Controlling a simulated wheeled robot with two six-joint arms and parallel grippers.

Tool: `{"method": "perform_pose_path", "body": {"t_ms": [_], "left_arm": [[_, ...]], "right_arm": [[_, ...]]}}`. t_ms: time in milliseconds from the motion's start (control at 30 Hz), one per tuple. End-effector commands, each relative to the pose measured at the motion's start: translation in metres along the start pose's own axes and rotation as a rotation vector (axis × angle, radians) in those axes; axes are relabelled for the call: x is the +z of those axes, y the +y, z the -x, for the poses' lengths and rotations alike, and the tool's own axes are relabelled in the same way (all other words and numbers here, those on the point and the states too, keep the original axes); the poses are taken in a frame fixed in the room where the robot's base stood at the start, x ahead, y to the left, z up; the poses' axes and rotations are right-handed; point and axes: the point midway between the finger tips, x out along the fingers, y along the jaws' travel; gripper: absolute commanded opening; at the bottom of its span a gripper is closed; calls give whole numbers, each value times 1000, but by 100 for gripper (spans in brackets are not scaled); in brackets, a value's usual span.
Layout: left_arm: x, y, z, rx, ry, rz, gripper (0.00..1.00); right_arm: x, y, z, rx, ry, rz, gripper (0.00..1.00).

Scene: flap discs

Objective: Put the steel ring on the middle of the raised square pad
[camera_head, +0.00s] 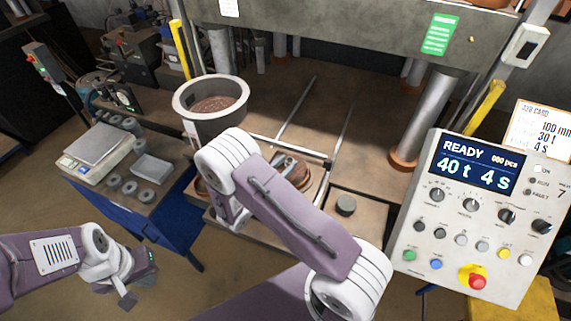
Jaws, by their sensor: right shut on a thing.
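My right arm reaches over the press bed (328,165), and its forearm covers much of that area. Part of my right gripper (288,164) seems to show as a dark and grey shape beside the forearm, above a round brown piece (314,177). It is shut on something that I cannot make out. Several grey steel rings (147,195) lie on the blue side table. My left gripper (128,284) is low at the left, away from them; its jaws are unclear.
A large steel pot (211,103) stands behind my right wrist. A scale (93,155) and a small clear tray (152,168) are on the side table. The control panel (475,215) stands at the right. A thick press column (425,115) rises at the back right.

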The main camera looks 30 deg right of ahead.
Motion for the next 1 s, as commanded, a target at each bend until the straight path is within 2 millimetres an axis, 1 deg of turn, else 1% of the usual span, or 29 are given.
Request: {"method": "perform_pose_path", "body": {"t_ms": [1000], "left_arm": [[1,0,-11,0,0,0,0]], "right_arm": [[-12,0,-2,0,0,0,0]]}}
